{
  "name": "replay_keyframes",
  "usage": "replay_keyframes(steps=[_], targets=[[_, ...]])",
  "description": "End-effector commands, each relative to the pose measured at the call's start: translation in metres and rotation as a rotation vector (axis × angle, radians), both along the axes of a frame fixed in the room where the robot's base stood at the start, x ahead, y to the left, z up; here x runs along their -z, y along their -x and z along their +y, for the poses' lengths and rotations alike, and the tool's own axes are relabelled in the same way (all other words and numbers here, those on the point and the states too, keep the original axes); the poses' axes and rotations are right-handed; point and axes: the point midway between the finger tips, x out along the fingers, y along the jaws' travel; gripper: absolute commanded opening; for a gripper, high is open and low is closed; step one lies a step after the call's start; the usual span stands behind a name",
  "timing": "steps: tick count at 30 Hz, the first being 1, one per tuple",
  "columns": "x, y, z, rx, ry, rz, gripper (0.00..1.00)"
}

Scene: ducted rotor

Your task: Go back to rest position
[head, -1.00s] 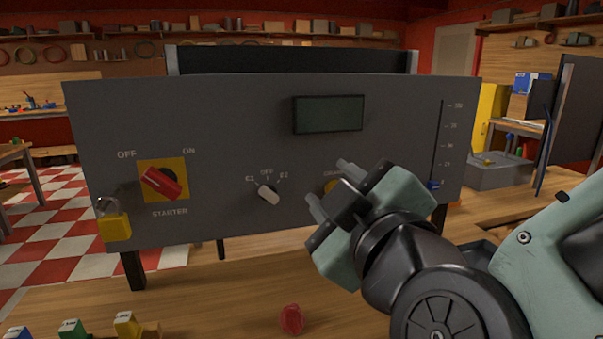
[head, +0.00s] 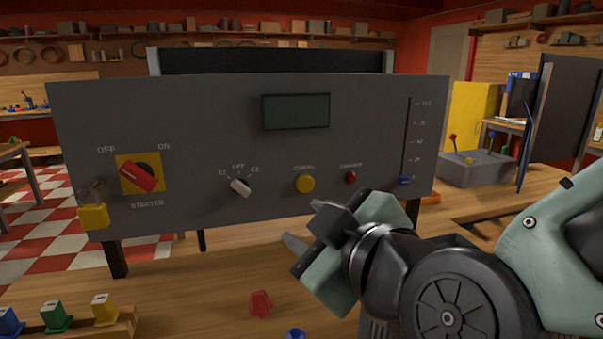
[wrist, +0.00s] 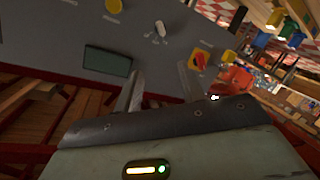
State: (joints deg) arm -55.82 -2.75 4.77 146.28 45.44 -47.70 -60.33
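My gripper (head: 305,225) is in the head view, low at right of centre, in front of the lower edge of a grey control panel (head: 215,115). Its two fingers are apart with nothing between them; the wrist view also shows them apart (wrist: 160,88). The panel carries a red starter switch (head: 138,178) on a yellow plate, a white selector knob (head: 240,187), a yellow button (head: 305,184), a small red button (head: 350,177), a dark display (head: 296,111) and a slider with a blue handle (head: 404,181) low on its scale. My gripper touches none of these.
A yellow padlock (head: 93,216) hangs at the panel's left edge. On the wooden table (head: 190,300) lie a red piece (head: 260,304) and a blue piece (head: 296,334). Several coloured blocks stand in a wooden holder (head: 125,320) at front left. A grey joystick box (head: 480,168) stands at right.

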Motion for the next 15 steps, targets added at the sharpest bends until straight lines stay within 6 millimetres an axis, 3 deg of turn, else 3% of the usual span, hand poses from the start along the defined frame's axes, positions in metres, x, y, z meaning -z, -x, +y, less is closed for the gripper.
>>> replay_keyframes(steps=[8,11,15], targets=[[0.053,0.024,0.005,-0.104,-0.022,0.370,0.40],[0.081,0.042,-0.005,-0.107,0.004,0.583,0.40],[0.114,0.072,-0.033,-0.041,0.078,0.865,0.40]])
